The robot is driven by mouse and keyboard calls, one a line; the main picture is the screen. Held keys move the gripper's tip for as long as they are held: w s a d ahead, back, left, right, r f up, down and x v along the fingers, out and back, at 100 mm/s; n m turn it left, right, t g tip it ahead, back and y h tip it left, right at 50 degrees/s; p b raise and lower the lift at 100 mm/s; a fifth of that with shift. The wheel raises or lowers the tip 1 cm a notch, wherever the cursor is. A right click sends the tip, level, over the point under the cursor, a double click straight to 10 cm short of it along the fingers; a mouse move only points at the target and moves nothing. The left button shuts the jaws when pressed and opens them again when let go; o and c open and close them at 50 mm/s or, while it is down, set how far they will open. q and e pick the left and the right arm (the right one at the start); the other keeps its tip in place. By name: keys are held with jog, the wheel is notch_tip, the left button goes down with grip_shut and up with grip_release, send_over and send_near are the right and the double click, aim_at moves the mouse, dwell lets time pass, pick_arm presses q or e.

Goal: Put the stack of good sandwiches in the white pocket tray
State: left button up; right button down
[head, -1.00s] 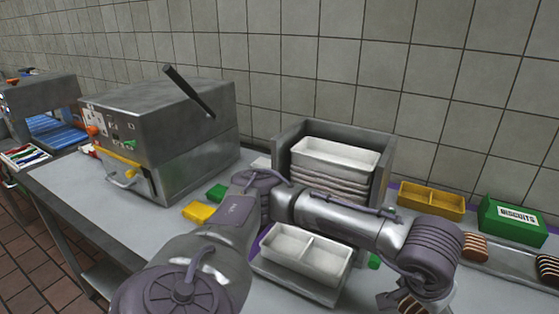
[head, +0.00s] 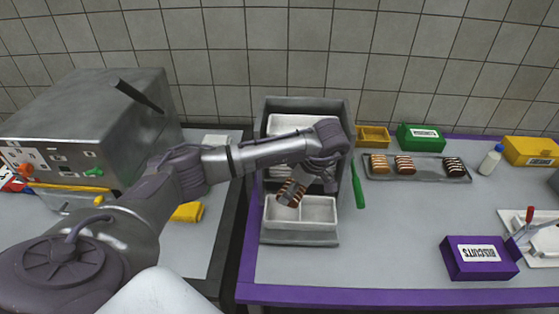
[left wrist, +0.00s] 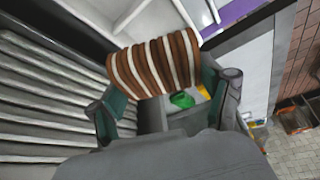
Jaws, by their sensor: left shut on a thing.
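The white pocket tray (head: 319,225) has two compartments and sits on a grey ledge in front of the dispenser. My left gripper (head: 298,188) is shut on a stack of brown biscuits with cream layers (head: 287,195). It holds the stack tilted over the tray's left compartment; whether it touches the tray I cannot tell. In the left wrist view the stack (left wrist: 155,62) lies across between the two green-padded fingers of the gripper (left wrist: 163,85). Both compartments that show look empty. My right gripper is not in view.
More white trays (head: 290,124) are piled in the grey dispenser behind. A grey tray (head: 430,173) with several sandwich stacks lies to the right. The table's front middle is clear.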

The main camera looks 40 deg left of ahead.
aim_at(282, 216)
pick_arm(q)
jog(key=n, duration=0.1)
jog(key=a+n+g+p, duration=0.1)
jog(key=n, duration=0.1)
jog(key=shift+s+a+r+n+p, duration=0.25)
jog(key=shift+a+r+n+p, duration=0.05)
jog(key=shift+r+p, duration=0.1)
jog(key=shift+s+a+f+n+g+h, duration=0.2)
jog(key=shift+n+g+h, duration=0.1)
jog(key=shift+n, duration=0.1)
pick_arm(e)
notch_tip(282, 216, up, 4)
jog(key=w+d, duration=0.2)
pick_arm(q)
jog(key=shift+a+f, duration=0.1)
jog(key=shift+f, duration=0.1)
jog(key=shift+s+f+b, duration=0.1)
jog(key=shift+f+b, duration=0.3)
jog(key=shift+f, duration=0.05)
jog(key=shift+f+b, duration=0.5)
jog(key=shift+f, duration=0.15)
jog(key=shift+f+b, duration=0.55)
jog(key=shift+f, duration=0.3)
jog(key=shift+f+b, duration=0.4)
jog(key=shift+f, duration=0.2)
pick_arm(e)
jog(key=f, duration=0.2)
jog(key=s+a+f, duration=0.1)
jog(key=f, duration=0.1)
